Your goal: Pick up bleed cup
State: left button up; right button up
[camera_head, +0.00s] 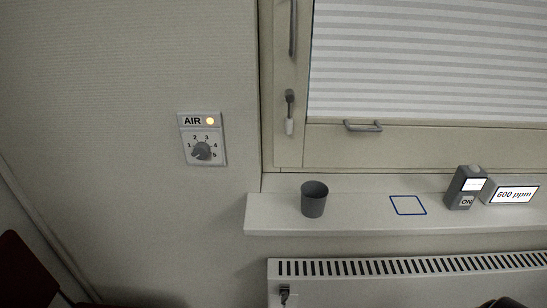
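The bleed cup is most likely the dark grey, open-topped cup (314,205) standing upright near the left end of the white window sill (365,224). It is wider at the rim than at the base, and nothing touches its sides. Its inside bottom is hidden. Neither of my grippers can be made out in the head view. A small dark shape at the bottom right edge is too cut off to identify.
A blue square outline (408,205) marks the sill right of the cup. Farther right stand a grey device (465,188) and a "600 ppm" display (514,195). A radiator (400,287) is below, the window handle (290,107) above, an AIR dial panel (202,139) on the left wall.

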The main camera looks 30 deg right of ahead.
aim_at(313, 193)
jog(key=z, duration=1.25)
